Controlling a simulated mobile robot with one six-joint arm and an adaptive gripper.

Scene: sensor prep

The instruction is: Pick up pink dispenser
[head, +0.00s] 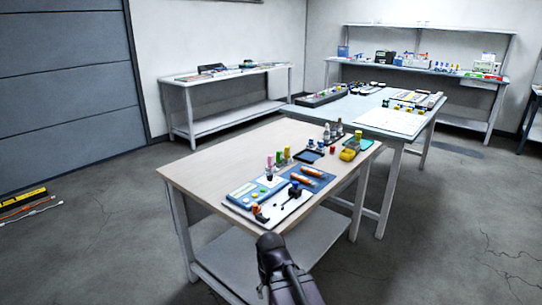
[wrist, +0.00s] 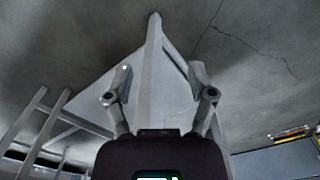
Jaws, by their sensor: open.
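A small pink-topped bottle (head: 269,166), which looks like the pink dispenser, stands upright on the near wooden table in the head view. It is at the left of a short row, beside a green-topped bottle (head: 278,159) and a yellow-topped bottle (head: 287,153). My gripper (wrist: 160,78) is open and empty in the wrist view, its two fingers spread apart. It faces a pale table leg and the grey floor, and no dispenser shows there. In the head view my dark arm is low at the table's front edge, apart from the bottles.
A blue-and-white tray or mat (head: 235,205) with small tools lies in front of the bottles. More small bottles (head: 333,131) and a yellow item (head: 348,154) stand to the right. The table's left part (head: 205,165) is clear. Another table (head: 385,121) stands behind.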

